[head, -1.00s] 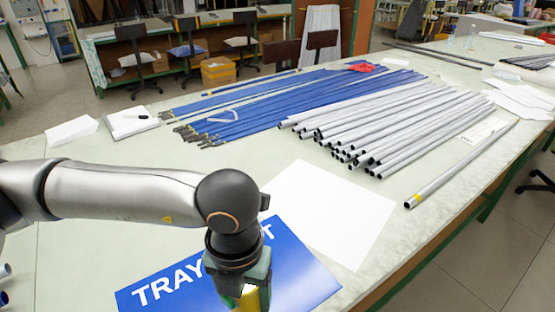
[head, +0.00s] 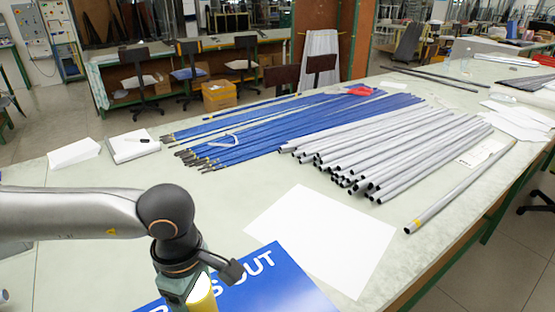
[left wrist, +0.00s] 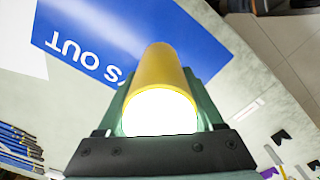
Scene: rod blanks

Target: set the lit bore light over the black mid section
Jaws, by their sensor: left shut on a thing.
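My left gripper (head: 186,293) is shut on the bore light, a yellow cylinder (head: 204,291) with a glowing white end. In the left wrist view the light (left wrist: 163,68) lies between the green fingers, its bright white end facing the camera. The gripper is above the left part of the blue sign (head: 262,284), near the bottom of the head view. The light's lower part is cut off by the frame edge in the head view. I cannot pick out a black mid section for certain in either view. My right gripper is not in view.
Several grey tubes (head: 400,150) and blue-wrapped rods (head: 290,125) lie across the table. One grey tube with a yellow band (head: 455,190) lies apart near the right edge. A white sheet (head: 325,240) lies beside the sign. The table is bare left of the sheet (head: 230,205).

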